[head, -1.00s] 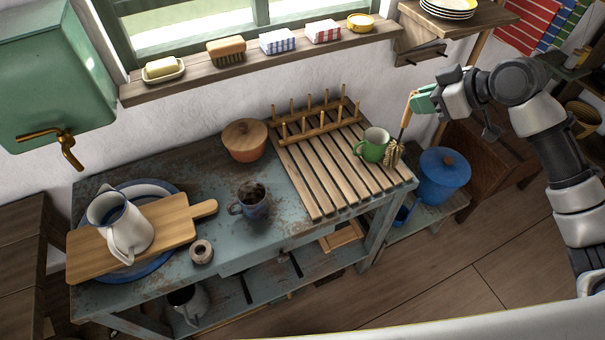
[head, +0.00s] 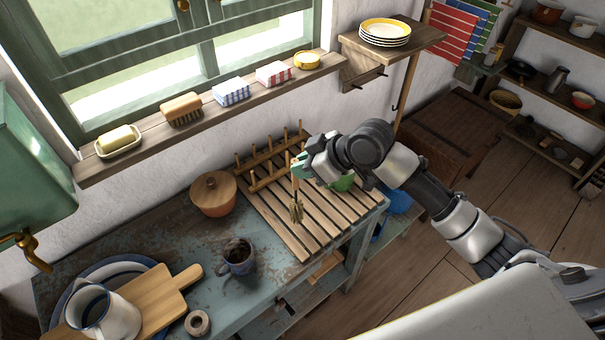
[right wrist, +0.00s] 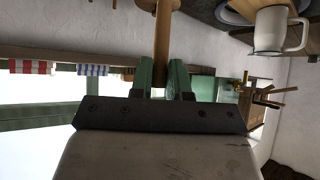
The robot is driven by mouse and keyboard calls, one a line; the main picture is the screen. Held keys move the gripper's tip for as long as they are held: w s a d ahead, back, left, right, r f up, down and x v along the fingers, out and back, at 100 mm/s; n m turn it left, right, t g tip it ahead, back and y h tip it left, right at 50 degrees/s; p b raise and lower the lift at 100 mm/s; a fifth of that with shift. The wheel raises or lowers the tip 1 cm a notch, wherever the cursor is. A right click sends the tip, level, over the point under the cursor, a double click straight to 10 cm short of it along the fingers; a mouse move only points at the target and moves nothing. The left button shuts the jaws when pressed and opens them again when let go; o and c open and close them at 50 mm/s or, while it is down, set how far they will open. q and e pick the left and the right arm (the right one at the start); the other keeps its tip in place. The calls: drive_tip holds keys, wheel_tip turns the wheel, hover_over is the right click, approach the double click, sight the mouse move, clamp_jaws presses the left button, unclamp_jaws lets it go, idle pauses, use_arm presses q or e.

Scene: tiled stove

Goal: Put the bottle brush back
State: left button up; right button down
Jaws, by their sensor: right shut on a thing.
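The bottle brush (head: 296,212) has a wooden handle and tan bristles. It hangs bristles-down over the slatted wooden drainer (head: 292,238). My right gripper (head: 298,167) has green fingers and is shut on the upper handle. In the right wrist view the handle (right wrist: 162,40) runs up from between the green fingers (right wrist: 161,80). Whether the bristles touch the slats, I cannot tell. My left gripper is in neither view.
A pegged rack (head: 268,172) stands at the drainer's back. The green mug (head: 343,184) is partly behind my right gripper. A lidded orange pot (head: 213,196) and a blue mug (head: 238,258) stand left.

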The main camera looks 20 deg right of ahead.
wheel_tip(320, 180, down, 4)
drive_tip(key=shift+s+f+p, duration=0.1)
drive_tip(key=shift+f+p, duration=0.1)
drive_tip(key=shift+p, duration=0.35)
drive_tip(key=c, duration=1.1)
unclamp_jaws()
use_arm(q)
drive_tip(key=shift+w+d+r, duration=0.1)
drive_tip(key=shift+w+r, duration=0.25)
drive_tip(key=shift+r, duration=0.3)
use_arm(e)
drive_tip(key=shift+r, duration=0.1)
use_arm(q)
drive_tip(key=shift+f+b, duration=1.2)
use_arm(e)
drive_tip(key=v, duration=1.2)
